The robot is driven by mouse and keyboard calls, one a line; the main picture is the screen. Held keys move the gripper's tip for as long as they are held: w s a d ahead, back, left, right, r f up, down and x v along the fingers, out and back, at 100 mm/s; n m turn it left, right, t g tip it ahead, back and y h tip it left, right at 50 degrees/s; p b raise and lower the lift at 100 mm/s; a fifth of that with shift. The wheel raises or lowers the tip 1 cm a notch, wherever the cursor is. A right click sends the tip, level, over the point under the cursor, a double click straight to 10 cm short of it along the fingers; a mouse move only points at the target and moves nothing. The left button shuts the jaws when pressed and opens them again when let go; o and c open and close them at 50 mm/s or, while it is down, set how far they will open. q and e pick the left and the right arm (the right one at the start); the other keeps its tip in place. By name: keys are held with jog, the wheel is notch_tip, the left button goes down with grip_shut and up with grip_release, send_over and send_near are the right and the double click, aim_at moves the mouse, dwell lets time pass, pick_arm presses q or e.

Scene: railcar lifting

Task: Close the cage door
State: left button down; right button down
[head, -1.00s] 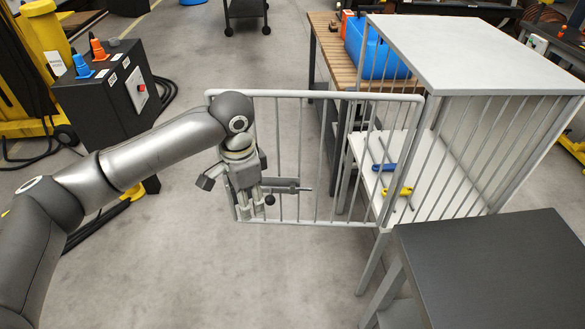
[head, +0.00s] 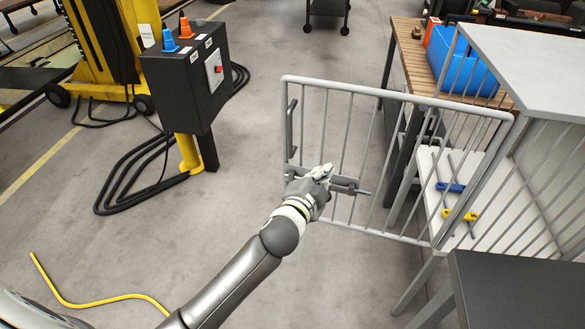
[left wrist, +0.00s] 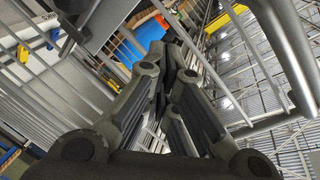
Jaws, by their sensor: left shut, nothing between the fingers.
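The cage door (head: 372,112) is a light grey barred frame. It stands swung open, out to the left from the cage (head: 532,175). A vertical handle (head: 290,128) is on its free left edge, and a horizontal bolt (head: 345,186) crosses its bars low down. My left gripper (head: 325,172) is at the door's near face, beside the left end of the bolt. Its fingers are shut with nothing between them. In the left wrist view the shut left gripper (left wrist: 170,62) points toward the bars. Whether it touches the door I cannot tell. My right gripper is not in view.
Inside the cage lie a blue-handled tool (head: 450,187) and a yellow-handled tool (head: 460,214). A dark table (head: 520,290) stands in front of the cage. A wooden bench (head: 405,60) is behind the door.

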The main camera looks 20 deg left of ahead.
pick_arm(q)
jog(key=s+a+f+m+t+y, duration=0.1)
jog(key=s+a+f+m+y, duration=0.1)
jog(key=s+a, duration=0.3)
jog(key=m+t, duration=0.1)
jog(key=m, duration=0.2)
send_near(295, 160)
jog(key=w+p, duration=0.1)
jog(key=w, duration=0.5)
jog(key=shift+w+r, duration=0.1)
jog(key=shift+w, duration=0.55)
jog(key=shift+w+m, duration=0.1)
jog(key=shift+m, duration=0.2)
